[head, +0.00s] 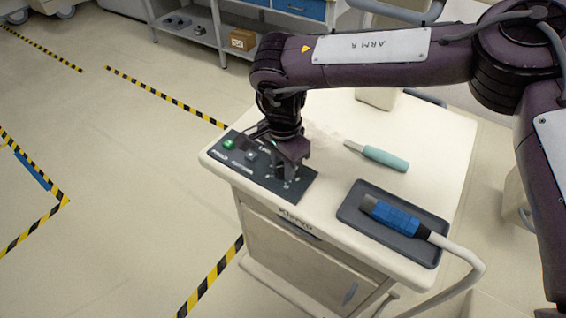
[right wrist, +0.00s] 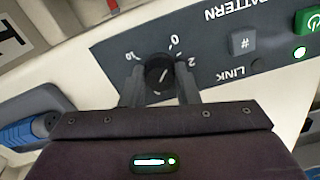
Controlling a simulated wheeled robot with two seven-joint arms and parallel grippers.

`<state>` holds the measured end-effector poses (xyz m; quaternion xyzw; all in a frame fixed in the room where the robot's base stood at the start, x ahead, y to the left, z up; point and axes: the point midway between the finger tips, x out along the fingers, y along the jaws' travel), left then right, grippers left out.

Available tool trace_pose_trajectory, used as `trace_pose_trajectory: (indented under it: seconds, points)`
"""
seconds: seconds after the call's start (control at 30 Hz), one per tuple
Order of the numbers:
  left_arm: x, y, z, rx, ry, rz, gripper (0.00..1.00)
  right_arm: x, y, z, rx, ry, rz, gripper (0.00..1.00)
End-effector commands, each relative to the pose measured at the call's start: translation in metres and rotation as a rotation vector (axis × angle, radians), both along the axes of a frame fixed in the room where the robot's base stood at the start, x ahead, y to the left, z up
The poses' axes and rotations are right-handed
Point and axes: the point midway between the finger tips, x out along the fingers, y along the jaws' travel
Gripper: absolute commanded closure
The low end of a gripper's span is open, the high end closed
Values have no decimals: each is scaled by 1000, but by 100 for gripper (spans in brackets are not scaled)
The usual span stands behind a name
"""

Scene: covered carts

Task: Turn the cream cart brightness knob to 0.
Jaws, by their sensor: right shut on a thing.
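The cream cart (head: 430,130) stands in the middle of the head view, with a dark control panel (head: 306,183) on its near left top edge. My right gripper (head: 280,168) points down over the panel's right end. In the right wrist view its two fingers (right wrist: 160,92) are shut on the round black brightness knob (right wrist: 159,74), one finger on each side. The knob's white line slants up and right, roughly between the 0 and the 2. Marks 10, 0 and 2 show around it; other marks are hidden by the fingers. My left gripper is not in view.
The panel also carries a lit green button (head: 229,144) and a grey # button (right wrist: 243,42). A teal-handled tool (head: 385,158) lies on the cart top. A blue connector (head: 395,216) with a white cable rests in a dark tray (head: 352,211) to the panel's right.

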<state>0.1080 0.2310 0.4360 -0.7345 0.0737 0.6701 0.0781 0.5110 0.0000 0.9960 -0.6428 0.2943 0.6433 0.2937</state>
Motion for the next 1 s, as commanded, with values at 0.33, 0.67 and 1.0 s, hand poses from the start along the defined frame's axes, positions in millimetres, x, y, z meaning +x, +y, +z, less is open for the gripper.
trace_pose_trajectory:
  seconds: [0.33,0.67,1.0]
  points:
    - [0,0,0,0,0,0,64,2,1,2,3,-5,24,95]
    - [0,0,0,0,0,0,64,2,0,2,3,-4,23,55]
    - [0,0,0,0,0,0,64,1,0,2,1,-2,23,50]
